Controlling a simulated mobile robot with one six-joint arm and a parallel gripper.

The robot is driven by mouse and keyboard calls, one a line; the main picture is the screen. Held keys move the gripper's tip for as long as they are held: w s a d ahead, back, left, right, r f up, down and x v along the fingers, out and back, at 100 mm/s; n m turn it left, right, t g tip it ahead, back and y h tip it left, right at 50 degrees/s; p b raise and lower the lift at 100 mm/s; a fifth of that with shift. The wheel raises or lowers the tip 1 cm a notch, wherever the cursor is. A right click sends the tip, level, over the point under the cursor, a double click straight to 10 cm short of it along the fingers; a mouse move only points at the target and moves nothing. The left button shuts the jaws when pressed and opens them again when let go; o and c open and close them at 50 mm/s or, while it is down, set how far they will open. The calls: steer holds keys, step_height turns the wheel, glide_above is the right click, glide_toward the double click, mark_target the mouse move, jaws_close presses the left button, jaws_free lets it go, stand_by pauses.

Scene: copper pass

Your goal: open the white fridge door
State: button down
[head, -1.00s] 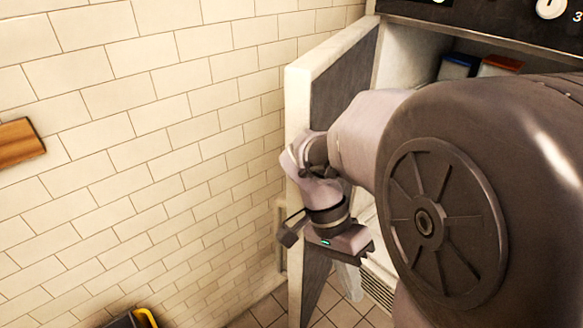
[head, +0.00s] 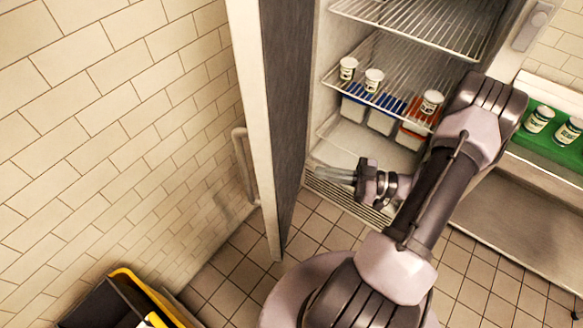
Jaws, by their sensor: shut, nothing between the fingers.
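The white fridge door (head: 249,105) stands wide open at the left of the fridge, close to the tiled wall. Its dark inner face (head: 290,110) is toward the fridge and its handle (head: 243,165) is on the wall side. The fridge interior (head: 340,120) is exposed. My gripper (head: 335,176) is in front of the fridge's lower opening, to the right of the door and apart from it. Its fingers point left, are shut and hold nothing.
Wire shelves (head: 400,90) inside hold several white jars and blue and red tubs (head: 415,132). A green surface with jars (head: 548,118) is at the right. A dark and yellow bin (head: 125,300) is at the lower left. Tiled floor (head: 235,265) lies between the bin and the door.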

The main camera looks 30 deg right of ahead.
mark_target(281, 166)
steer(key=b+x, duration=0.2)
steer(key=x, duration=0.6)
steer(key=shift+w+a+f, duration=0.1)
steer(key=shift+w+a, duration=0.2)
